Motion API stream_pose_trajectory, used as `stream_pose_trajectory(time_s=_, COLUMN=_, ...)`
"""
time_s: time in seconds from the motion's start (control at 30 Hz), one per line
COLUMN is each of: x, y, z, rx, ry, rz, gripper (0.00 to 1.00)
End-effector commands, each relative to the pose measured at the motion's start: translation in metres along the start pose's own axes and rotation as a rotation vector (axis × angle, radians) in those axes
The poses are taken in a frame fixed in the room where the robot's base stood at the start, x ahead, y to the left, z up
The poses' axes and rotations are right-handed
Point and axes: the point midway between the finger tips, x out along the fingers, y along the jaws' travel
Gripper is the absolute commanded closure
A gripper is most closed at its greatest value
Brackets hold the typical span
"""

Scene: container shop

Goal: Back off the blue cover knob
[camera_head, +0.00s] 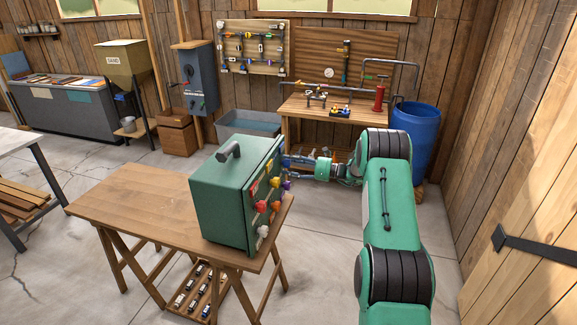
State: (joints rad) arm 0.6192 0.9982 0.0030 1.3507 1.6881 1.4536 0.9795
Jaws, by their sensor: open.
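A dark green box (222,200) with a top handle stands on the wooden trestle table. Its right face carries several coloured knobs: a red knob (261,206), a purple knob (287,185) and a white knob (263,231) among them. I cannot clearly make out a blue knob; the far upper part of that face is partly covered by my gripper. My gripper (287,161) is at the far upper edge of the face, its fingers pointing left towards it. It is open. Whether it touches or surrounds a knob is too small to tell.
The wooden table (140,205) is bare left of the box. A workbench (300,106) with pipe fittings and a blue barrel (418,135) stand behind my arm. A grey tub (250,122) sits on the floor behind the box. The floor right of the table is clear.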

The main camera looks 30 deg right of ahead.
Motion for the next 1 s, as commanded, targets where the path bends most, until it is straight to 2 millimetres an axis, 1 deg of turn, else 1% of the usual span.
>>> stream_pose_trajectory(time_s=0.13, x=0.0054, y=0.0, z=-0.0006, rx=0.0, ry=0.001, rz=0.0, gripper=0.47)
stream_pose_trajectory(time_s=0.4, x=0.0059, y=-0.0001, z=-0.0001, rx=0.0, ry=0.0, rz=-0.001, gripper=0.47)
stream_pose_trajectory(time_s=0.43, x=0.0059, y=0.0, z=-0.0001, rx=0.0, ry=0.0, rz=-0.001, gripper=0.49)
stream_pose_trajectory(time_s=0.47, x=0.0059, y=0.0, z=-0.0001, rx=0.0, ry=0.0, rz=-0.001, gripper=0.55)
stream_pose_trajectory(time_s=0.5, x=0.0058, y=-0.0001, z=0.0, rx=0.0, ry=0.0, rz=-0.001, gripper=0.63)
stream_pose_trajectory(time_s=0.57, x=0.0058, y=0.0, z=0.0, rx=0.0, ry=0.0, rz=-0.001, gripper=0.75)
stream_pose_trajectory(time_s=0.6, x=0.0058, y=-0.0001, z=0.0, rx=0.0, ry=0.0, rz=-0.001, gripper=0.83)
stream_pose_trajectory(time_s=0.63, x=0.0058, y=-0.0001, z=0.0, rx=0.0, ry=0.0, rz=-0.001, gripper=0.89)
stream_pose_trajectory(time_s=0.67, x=0.0058, y=-0.0001, z=0.0, rx=0.0, ry=0.0, rz=-0.001, gripper=0.93)
stream_pose_trajectory(time_s=1.0, x=0.0057, y=-0.0001, z=0.0008, rx=-0.03, ry=0.0, rz=-0.001, gripper=0.93)
